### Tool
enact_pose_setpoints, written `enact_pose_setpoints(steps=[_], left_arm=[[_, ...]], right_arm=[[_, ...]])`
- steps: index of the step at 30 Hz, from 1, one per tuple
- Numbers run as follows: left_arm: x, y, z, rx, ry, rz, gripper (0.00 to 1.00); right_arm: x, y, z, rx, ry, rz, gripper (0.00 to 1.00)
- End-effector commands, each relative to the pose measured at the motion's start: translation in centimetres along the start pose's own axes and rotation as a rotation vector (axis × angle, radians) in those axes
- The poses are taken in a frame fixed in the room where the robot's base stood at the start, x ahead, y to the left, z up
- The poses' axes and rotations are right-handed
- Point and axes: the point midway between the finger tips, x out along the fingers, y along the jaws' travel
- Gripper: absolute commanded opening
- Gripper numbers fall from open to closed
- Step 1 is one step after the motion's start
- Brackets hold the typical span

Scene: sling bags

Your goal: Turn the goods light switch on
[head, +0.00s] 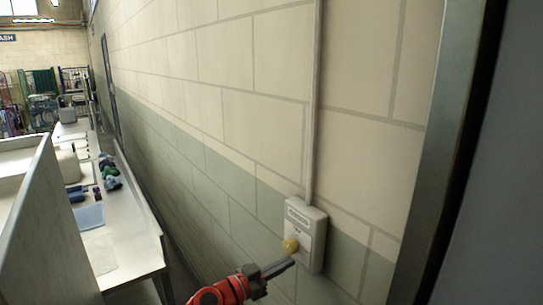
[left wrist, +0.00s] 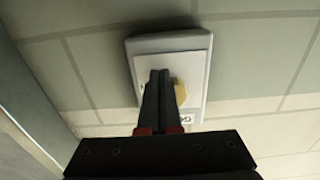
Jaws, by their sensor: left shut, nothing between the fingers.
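The goods light switch (head: 305,236) is a pale grey box with a label on the block wall, at the lower right of the head view. A round yellow knob (head: 290,246) sits on its face. The switch box (left wrist: 196,62) also fills the middle of the left wrist view, with the yellow knob (left wrist: 180,93) partly hidden behind the fingers. My left gripper (head: 290,263) is shut and empty, its tips just below the knob in the head view. In the left wrist view the shut fingers (left wrist: 160,75) overlap the switch face; I cannot tell if they touch. My right gripper is not in view.
A conduit (head: 312,110) runs up the wall from the switch. A dark metal frame (head: 440,160) stands close on the right. A long white table (head: 130,254) with several small items stands at the left, behind a grey panel (head: 45,230).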

Motion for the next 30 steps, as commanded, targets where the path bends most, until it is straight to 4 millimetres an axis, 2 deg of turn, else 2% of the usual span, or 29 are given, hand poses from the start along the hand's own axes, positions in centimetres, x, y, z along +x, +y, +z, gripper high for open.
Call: enact_pose_setpoints(steps=[30], left_arm=[[-0.01,-0.31,-0.65,0.001,0.002,-0.002,0.0]], right_arm=[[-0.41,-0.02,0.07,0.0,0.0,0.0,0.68]])
